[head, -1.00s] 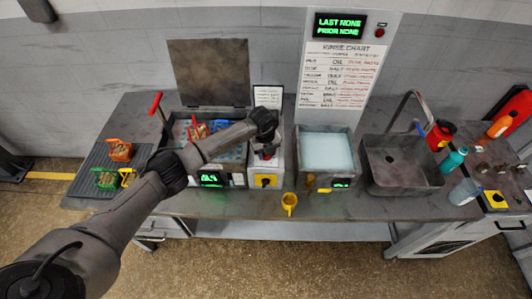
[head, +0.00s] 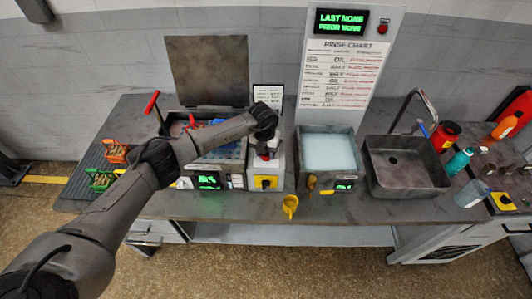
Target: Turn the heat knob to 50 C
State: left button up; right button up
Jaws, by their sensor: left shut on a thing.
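My left arm reaches in from the lower left. Its gripper (head: 265,153) points down over the top of a pale control box (head: 279,166) between the two tanks. It is shut on a small part there, apparently the heat knob; the wrist hides most of it, so its setting cannot be read. A bit of red shows at the fingertips. A yellow plate with a black switch (head: 265,182) is on the box's front, below the gripper. A green display (head: 208,180) on the left tank is lit, but its digits are too blurred to read. My right gripper is not in view.
The left tank's raised lid (head: 207,71) stands behind my arm. A water-filled rinse tank (head: 328,150) and a sink (head: 404,166) stand to the right.

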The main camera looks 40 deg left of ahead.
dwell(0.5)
pick_arm(q)
jog(key=o, duration=0.9)
jog(key=shift+r, duration=0.35)
jog(key=r, duration=0.4)
jog(key=r+b, duration=0.1)
jog(key=r, duration=0.8)
jog(key=shift+s+a, duration=0.15)
jog(key=shift+a, duration=0.2)
